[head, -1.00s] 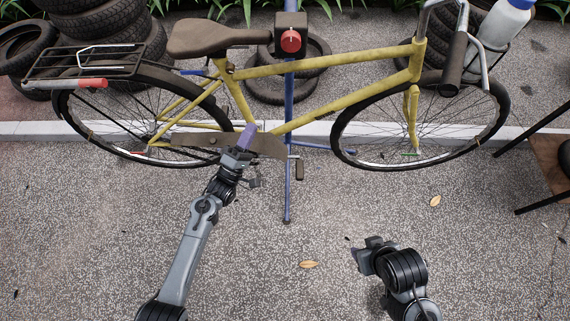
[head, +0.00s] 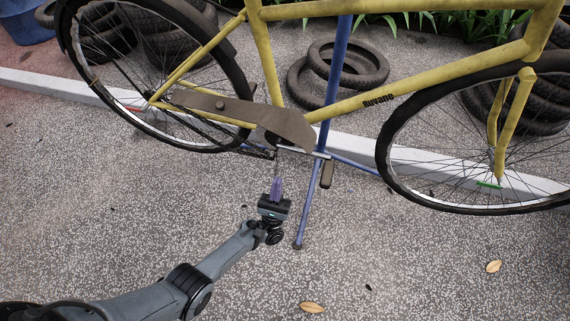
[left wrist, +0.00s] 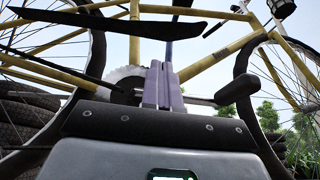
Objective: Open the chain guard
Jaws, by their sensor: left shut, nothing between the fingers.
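The chain guard (head: 235,108) is a long brown-grey plate on the yellow bicycle (head: 345,113), running from the rear hub to the crank. In the left wrist view the guard (left wrist: 110,25) is a dark strip across the top, with part of a pale toothed chainring (left wrist: 125,74) showing below it. My left gripper (head: 277,188) has purple fingers and is shut and empty. It is below and in front of the crank, apart from the guard in the head view. The fingers also show in the left wrist view (left wrist: 162,85), pointing up. My right gripper is out of view.
A pedal (head: 327,174) and the blue stand post (head: 310,205) are close to the right of my left gripper. The front wheel (head: 440,150) is farther right. Tyres (head: 335,70) lie behind the kerb.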

